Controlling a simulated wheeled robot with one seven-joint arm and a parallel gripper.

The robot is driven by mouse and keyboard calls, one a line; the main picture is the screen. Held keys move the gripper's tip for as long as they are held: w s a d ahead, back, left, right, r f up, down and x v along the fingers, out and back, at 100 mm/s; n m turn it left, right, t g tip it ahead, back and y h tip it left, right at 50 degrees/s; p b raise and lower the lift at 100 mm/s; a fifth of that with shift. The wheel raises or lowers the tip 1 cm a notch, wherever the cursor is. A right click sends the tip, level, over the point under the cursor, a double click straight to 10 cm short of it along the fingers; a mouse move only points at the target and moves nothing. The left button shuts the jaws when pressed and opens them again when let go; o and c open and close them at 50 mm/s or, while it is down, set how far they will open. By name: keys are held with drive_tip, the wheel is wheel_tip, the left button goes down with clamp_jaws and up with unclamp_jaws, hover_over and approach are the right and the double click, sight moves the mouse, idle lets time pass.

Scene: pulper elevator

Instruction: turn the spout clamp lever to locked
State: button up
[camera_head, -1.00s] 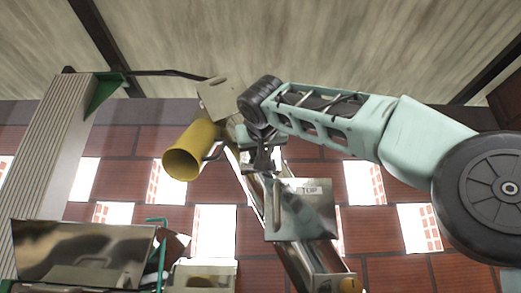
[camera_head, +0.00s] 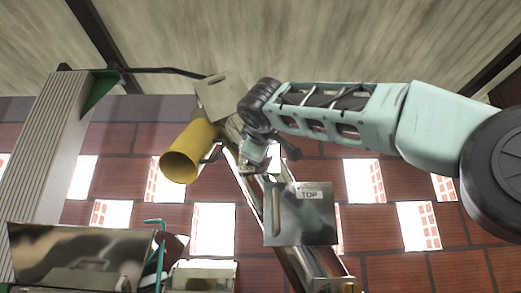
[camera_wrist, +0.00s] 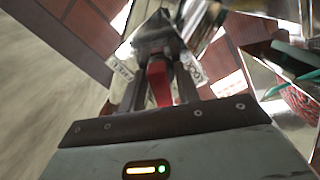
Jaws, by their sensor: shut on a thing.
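The spout clamp lever (camera_wrist: 158,82) is red and shows in the wrist view between the two dark fingers of my gripper (camera_wrist: 160,66). My gripper is shut on the lever. A white label sits on either side of it, the left label (camera_wrist: 122,71) and the right label (camera_wrist: 195,68); their words are too small to read surely. In the head view my gripper (camera_head: 252,158) is at the upper part of the slanted metal elevator tube (camera_head: 295,262), just right of the yellow spout (camera_head: 192,152). The lever cannot be made out there.
A metal plate marked TOP (camera_head: 300,222) sits on the tube below my gripper. A shiny metal hopper (camera_head: 80,255) stands at lower left, with a ribbed column (camera_head: 50,150) behind it. Brick wall with bright openings lies behind.

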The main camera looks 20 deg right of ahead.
drive_tip(key=n+p, duration=0.1)
drive_tip(key=n, duration=0.4)
idle(0.8)
drive_tip(key=o, duration=0.7)
drive_tip(key=b+v, duration=0.6)
drive_tip(key=v, duration=1.1)
drive_tip(key=shift+s, duration=0.2)
